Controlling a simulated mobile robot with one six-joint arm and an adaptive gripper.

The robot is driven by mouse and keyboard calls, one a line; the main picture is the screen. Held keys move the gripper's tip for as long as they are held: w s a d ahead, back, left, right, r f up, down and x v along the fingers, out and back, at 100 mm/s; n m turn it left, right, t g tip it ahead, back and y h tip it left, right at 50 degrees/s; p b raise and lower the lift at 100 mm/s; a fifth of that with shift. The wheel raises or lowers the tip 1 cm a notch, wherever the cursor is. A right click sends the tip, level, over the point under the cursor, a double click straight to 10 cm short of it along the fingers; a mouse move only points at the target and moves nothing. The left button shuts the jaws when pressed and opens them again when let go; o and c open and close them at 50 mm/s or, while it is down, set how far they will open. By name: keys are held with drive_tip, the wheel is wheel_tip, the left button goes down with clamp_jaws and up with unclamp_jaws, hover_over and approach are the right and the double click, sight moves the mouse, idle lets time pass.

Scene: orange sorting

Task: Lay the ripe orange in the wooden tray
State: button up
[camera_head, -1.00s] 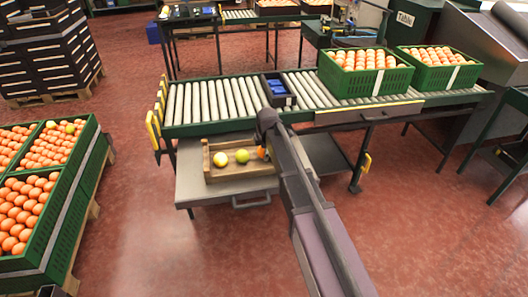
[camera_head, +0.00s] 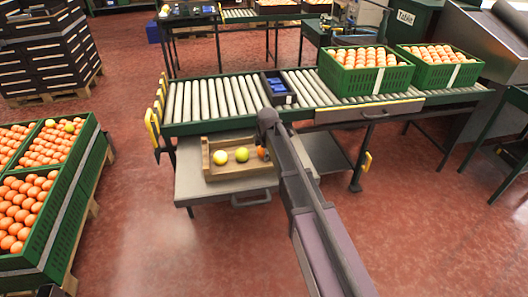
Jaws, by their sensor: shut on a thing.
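The wooden tray (camera_head: 238,173) sits on a grey side table in front of the roller conveyor. A pale yellow fruit (camera_head: 220,157) and a yellow-green fruit (camera_head: 242,154) lie in it, side by side. An orange fruit (camera_head: 262,152) shows at the tray's right end, at my gripper (camera_head: 264,153). My gripper is shut on this orange; my arm hides most of the gripper and part of the orange. I cannot tell whether the orange touches the tray floor.
The grey table (camera_head: 190,180) has bare room left of the tray. The roller conveyor (camera_head: 215,100) runs behind, with a small dark bin (camera_head: 279,99) and green crates (camera_head: 365,80) of oranges on it. More full crates (camera_head: 68,205) stand at the left.

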drive_tip(key=o, duration=1)
drive_tip(key=shift+o, duration=0.2)
drive_tip(key=shift+r, duration=0.1)
drive_tip(key=shift+w+a+p+v, duration=0.1)
drive_tip(key=shift+w+p+v, duration=0.15)
drive_tip(key=shift+p+v, duration=1.05)
drive_tip(key=shift+w+a+p+v, duration=0.1)
drive_tip(key=shift+w+p+v, duration=0.15)
drive_tip(key=shift+p+v, duration=1.05)
drive_tip(key=shift+w+a+p+v, duration=0.1)
drive_tip(key=shift+w+p+v, duration=0.2)
drive_tip(key=shift+p+v, duration=1)
drive_tip(key=shift+d, duration=0.1)
